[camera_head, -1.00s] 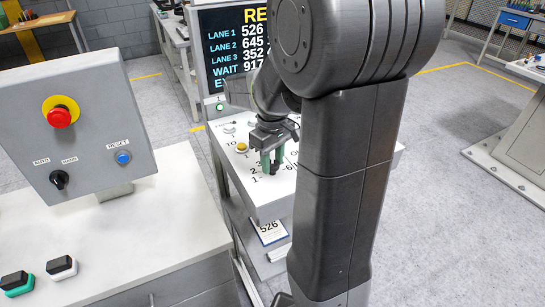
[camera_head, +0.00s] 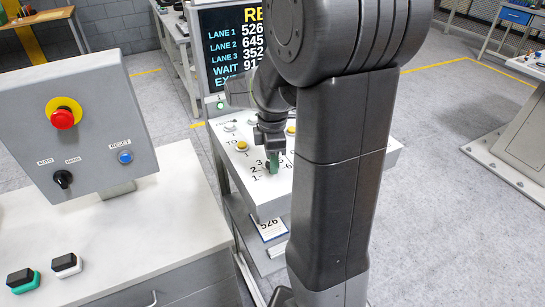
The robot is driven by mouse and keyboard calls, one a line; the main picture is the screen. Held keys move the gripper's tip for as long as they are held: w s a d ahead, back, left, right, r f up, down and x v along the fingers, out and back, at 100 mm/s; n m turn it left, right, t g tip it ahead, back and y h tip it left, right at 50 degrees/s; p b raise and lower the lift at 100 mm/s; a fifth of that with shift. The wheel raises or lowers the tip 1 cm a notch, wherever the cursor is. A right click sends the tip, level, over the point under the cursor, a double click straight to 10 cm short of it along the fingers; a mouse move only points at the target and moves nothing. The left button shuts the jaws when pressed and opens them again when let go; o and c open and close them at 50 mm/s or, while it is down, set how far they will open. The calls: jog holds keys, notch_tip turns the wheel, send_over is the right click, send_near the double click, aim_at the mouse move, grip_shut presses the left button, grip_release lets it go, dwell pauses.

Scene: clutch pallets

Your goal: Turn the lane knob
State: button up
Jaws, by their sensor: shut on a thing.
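The lane knob is a small dark-green knob on the white top of the sloping console (camera_head: 262,196), ringed by printed numbers. My gripper (camera_head: 273,166) points down at this dial with its green-tipped fingers shut on the knob. The fingers, seen nearly edge-on, hide most of the knob, so its pointer direction cannot be read. My arm covers the console's right part.
A display (camera_head: 232,50) with lane numbers stands behind the console. A yellow button (camera_head: 242,146) is left of the dial. At left, a grey control box (camera_head: 95,125) with a red stop button (camera_head: 63,119) stands on a white bench.

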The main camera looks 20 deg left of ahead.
jog(key=n, duration=0.5)
jog(key=shift+r, duration=0.1)
dwell(0.4)
jog(key=o, duration=1)
notch_tip(320, 180, up, 14)
jog(key=shift+f, duration=0.2)
notch_tip(320, 180, down, 14)
jog(key=shift+r, duration=0.1)
dwell(0.7)
